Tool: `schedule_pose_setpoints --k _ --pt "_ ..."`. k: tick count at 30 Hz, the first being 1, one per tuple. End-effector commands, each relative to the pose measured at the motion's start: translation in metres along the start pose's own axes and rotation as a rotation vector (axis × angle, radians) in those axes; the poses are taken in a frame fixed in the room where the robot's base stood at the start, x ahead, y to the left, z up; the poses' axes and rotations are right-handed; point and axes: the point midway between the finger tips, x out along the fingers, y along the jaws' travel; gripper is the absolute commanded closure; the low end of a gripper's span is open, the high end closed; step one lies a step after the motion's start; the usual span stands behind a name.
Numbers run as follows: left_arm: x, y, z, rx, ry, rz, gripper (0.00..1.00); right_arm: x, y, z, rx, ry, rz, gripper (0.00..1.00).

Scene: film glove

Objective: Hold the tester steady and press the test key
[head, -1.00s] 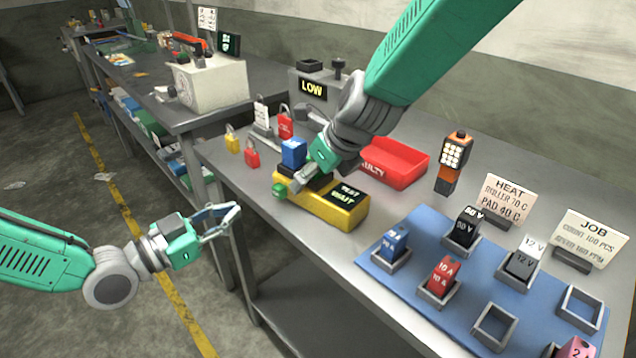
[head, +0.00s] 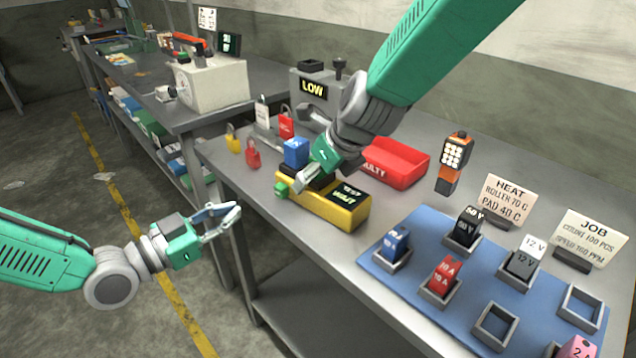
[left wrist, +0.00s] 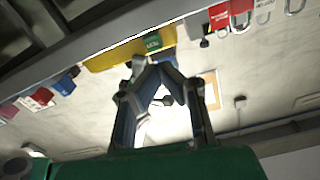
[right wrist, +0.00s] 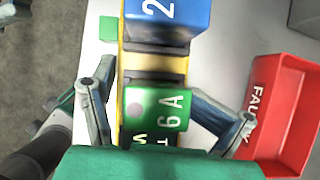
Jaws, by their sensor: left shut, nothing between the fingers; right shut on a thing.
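The yellow tester (head: 325,207) lies on the grey bench with a blue block (head: 296,152) standing on it. Its green key (head: 281,190) is at the left end and also shows in the left wrist view (left wrist: 152,42) and the right wrist view (right wrist: 107,28). A green face (right wrist: 155,108) with white lettering sits between those fingers. My left gripper (head: 237,210) is shut and empty, left of and lower than the key in the picture, apart from it.
A red bin (head: 395,162) is behind the tester. A blue mat (head: 415,262) with several modules in holders is at the right. The bench's front edge (head: 300,250) lies near my left gripper. A machine reads LOW (head: 314,88).

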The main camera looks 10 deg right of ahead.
Motion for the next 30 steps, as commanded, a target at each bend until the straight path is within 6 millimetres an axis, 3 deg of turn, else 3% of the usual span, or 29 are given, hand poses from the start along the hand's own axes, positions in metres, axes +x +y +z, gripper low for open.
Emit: schedule_pose_setpoints --k 1,13,21,26,30 --pt "0.000 0.000 0.002 0.000 0.000 0.000 1.00 0.011 0.002 -0.024 0.014 0.047 0.012 0.79" --pt "0.010 0.004 -0.009 -0.010 0.019 -0.052 1.00 0.011 0.002 -0.024 0.014 0.047 0.012 0.79" --pt "0.029 0.012 -0.026 0.015 -0.011 -0.325 1.00 0.011 0.002 -0.024 0.014 0.047 0.012 0.79" --pt "0.021 0.016 -0.021 0.095 -0.128 -0.513 1.00 0.011 0.002 -0.024 0.014 0.048 0.012 0.79" --pt "0.003 0.021 -0.012 0.198 -0.266 -0.649 1.00 0.011 0.003 -0.024 0.013 0.048 0.012 0.79"
